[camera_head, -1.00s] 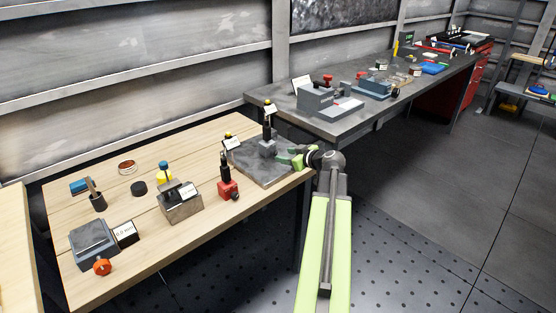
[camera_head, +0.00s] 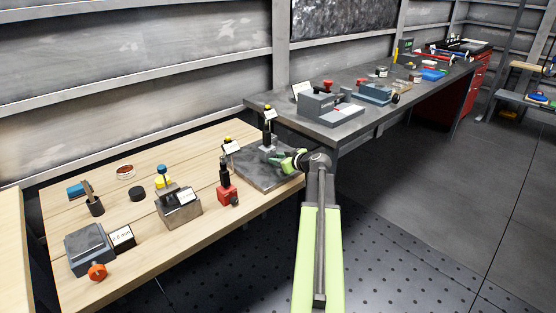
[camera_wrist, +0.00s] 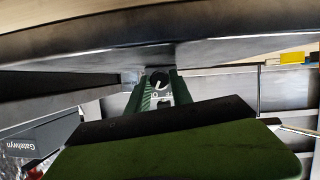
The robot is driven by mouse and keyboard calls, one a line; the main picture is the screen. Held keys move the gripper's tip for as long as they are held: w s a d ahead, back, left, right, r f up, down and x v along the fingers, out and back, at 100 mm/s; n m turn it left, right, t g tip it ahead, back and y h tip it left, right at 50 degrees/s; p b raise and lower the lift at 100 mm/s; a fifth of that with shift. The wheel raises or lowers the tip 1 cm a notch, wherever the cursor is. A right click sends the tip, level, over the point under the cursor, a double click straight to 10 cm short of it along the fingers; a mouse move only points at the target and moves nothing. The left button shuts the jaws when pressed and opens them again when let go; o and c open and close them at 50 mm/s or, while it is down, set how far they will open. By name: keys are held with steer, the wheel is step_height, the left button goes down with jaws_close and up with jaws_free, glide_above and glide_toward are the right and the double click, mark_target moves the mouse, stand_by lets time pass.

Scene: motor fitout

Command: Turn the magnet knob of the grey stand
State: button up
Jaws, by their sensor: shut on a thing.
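The grey stand (camera_head: 268,154) is a small block with a black post and a label on top. It stands upright on a dark flat plate (camera_head: 262,178) at the right end of the wooden table. My gripper (camera_head: 286,160) reaches it from the right, low at its side. In the wrist view, the green fingers of my gripper (camera_wrist: 158,82) are closed around a round dark knob (camera_wrist: 159,77) with a pale pointer mark. Small light marks show just below the knob. The fingers hide the knob in the head view.
A red stand (camera_head: 228,194) with its own post is left of the plate. A metal block (camera_head: 180,210) and a grey box with an orange knob (camera_head: 97,271) are further left. A dark bench (camera_head: 330,127) with tools stands behind. The floor at right is clear.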

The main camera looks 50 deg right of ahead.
steer(key=shift+d+m+y, duration=0.15)
steer(key=shift+m+y, duration=0.15)
steer(key=shift+m, duration=0.2)
jaws_close()
steer(key=shift+m+y, duration=0.4)
steer(key=shift+m, duration=0.1)
steer(key=o, duration=1)
jaws_free()
